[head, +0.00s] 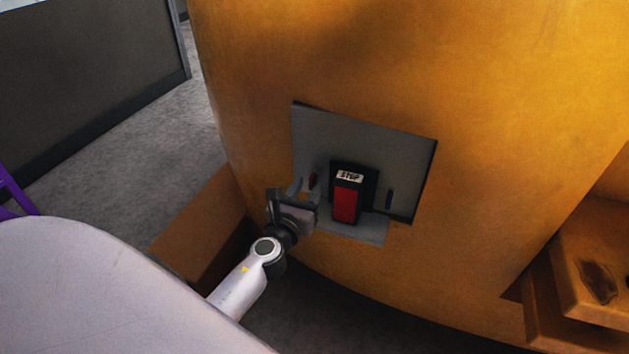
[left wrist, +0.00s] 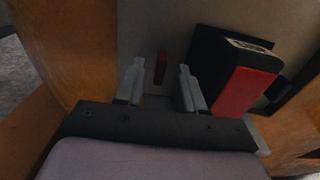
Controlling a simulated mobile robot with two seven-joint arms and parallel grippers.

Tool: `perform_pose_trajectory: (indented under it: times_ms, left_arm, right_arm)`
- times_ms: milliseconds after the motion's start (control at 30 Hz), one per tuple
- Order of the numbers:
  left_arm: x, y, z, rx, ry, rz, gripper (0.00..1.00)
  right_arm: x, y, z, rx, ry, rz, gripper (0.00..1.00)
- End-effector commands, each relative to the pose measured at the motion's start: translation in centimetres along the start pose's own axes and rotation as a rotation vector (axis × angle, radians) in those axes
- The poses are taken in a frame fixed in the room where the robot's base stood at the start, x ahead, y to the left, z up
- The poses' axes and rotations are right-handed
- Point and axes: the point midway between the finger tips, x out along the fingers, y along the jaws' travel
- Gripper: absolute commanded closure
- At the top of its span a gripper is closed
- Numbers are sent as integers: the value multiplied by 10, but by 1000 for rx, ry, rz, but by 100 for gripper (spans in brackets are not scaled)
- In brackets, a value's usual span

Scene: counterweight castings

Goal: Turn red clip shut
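The red clip (head: 312,180) is a small dark red upright piece on the grey panel, left of the STOP box. It also shows in the left wrist view (left wrist: 160,68), standing upright. My left gripper (head: 304,189) is in front of the panel's left part. In the left wrist view its two fingers (left wrist: 160,82) are apart, with the red clip seen in the gap between them. Whether the fingers reach around the clip or stop short of it I cannot tell. My right gripper is in neither view.
The black STOP box (head: 348,178) with a red front (head: 345,204) stands close right of my left gripper. A small blue clip (head: 389,200) is right of it. The grey panel (head: 400,156) is set in a large curved yellow casting (head: 480,100). Brown blocks (head: 590,260) are at right.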

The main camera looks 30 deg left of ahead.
Motion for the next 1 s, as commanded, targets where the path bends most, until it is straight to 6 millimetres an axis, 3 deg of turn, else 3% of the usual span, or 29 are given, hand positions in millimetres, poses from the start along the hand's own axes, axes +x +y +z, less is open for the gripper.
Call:
perform_pose_trajectory:
  times_ms: [300, 633, 667, 767, 1000]
  left_arm:
    - [30, 0, 0, -1, 0, 0, 62]
    - [33, 0, 0, -2, 1, -1, 62]
    - [33, 0, 0, -2, 1, -1, 68]
    - [33, 0, 0, -2, 1, -1, 100]
    - [32, 0, 0, -8, 1, -1, 100]
  right_arm:
    - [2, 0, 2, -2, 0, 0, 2]
    - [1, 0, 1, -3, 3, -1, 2]
    - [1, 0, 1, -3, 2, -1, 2]
    - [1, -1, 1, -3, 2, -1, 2]
    - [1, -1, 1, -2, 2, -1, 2]
